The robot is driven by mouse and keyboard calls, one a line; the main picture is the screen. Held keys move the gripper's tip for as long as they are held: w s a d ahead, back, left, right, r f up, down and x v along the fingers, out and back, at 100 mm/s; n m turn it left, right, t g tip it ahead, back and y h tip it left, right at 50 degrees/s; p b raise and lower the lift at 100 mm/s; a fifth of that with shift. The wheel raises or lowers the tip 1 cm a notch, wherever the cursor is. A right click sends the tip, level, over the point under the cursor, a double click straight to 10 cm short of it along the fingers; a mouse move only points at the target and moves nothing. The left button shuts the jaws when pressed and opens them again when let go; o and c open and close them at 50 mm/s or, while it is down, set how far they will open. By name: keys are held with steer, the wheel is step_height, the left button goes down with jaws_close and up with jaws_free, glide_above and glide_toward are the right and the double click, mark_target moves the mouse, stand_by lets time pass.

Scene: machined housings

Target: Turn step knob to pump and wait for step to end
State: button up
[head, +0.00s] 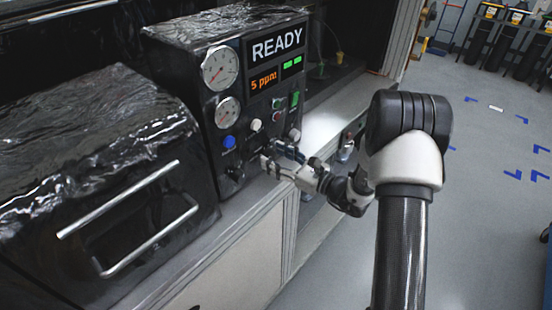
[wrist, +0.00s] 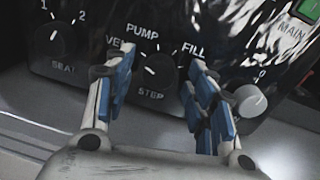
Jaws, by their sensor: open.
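The black step knob (wrist: 158,68) is on the front panel between the labels VENT, PUMP and FILL, with STEP below it. PUMP is above the knob; VENT is partly covered by my left finger. A short pale mark shows on the knob, but its exact direction is hard to tell. My gripper (wrist: 160,78) is open, its blue-padded fingers on either side of the knob; contact cannot be told. In the head view my gripper (head: 276,156) is at the lower panel and hides the step knob. The display (head: 277,44) reads READY, with orange 5 ppm below.
The seat knob (wrist: 52,40) is left of the step knob and a grey knob (wrist: 250,100) is at its right. The panel also has two gauges (head: 221,67), a blue button (head: 229,142) and a green MAIN switch (wrist: 309,10). A handled black-wrapped box (head: 100,170) stands at left.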

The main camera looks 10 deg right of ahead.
steer(key=shift+w+a, duration=0.15)
steer(key=shift+w, duration=0.05)
steer(key=c, duration=1.1)
